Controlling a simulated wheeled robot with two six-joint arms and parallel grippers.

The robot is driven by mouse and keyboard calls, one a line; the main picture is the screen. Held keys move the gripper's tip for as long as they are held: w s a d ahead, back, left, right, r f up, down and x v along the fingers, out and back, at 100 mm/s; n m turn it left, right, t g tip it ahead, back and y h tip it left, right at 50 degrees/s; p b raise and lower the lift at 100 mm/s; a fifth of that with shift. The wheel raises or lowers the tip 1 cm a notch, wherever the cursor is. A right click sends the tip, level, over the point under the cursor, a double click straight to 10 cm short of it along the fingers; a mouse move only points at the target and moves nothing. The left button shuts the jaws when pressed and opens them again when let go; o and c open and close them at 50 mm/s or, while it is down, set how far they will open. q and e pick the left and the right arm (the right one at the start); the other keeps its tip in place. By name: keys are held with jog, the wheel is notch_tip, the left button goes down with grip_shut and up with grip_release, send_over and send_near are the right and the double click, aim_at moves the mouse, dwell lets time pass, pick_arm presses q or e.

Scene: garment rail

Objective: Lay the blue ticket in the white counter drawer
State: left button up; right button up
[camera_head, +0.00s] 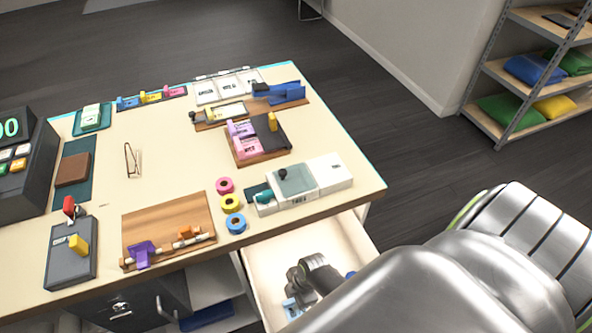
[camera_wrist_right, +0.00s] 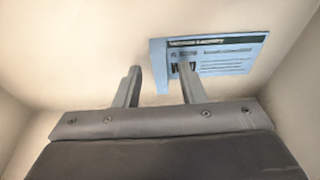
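The white counter drawer (camera_head: 275,250) is pulled out below the counter's front edge. My right gripper (camera_head: 297,290) reaches down inside it. In the right wrist view the two fingers (camera_wrist_right: 160,86) stand apart with a gap between them, so the gripper is open. The light blue ticket (camera_wrist_right: 225,58) with dark print appears to lie flat on the drawer floor (camera_wrist_right: 80,60). The right finger overlaps the ticket's left part in that view. A bit of the ticket (camera_head: 291,309) also shows beside the gripper in the head view. My left gripper is out of view.
The counter (camera_head: 160,180) above the drawer holds tape rolls (camera_head: 231,202), a white boxed device (camera_head: 305,182), a wooden board (camera_head: 168,222) and a register (camera_head: 22,160). Shelves with folded cloths (camera_head: 535,68) stand at the back right. The drawer's left part is clear.

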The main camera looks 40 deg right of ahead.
jog(key=shift+d+r, duration=0.15)
jog(key=shift+r, duration=0.5)
jog(key=p+v, duration=0.1)
jog(key=v, duration=0.9)
jog(key=shift+r, duration=0.45)
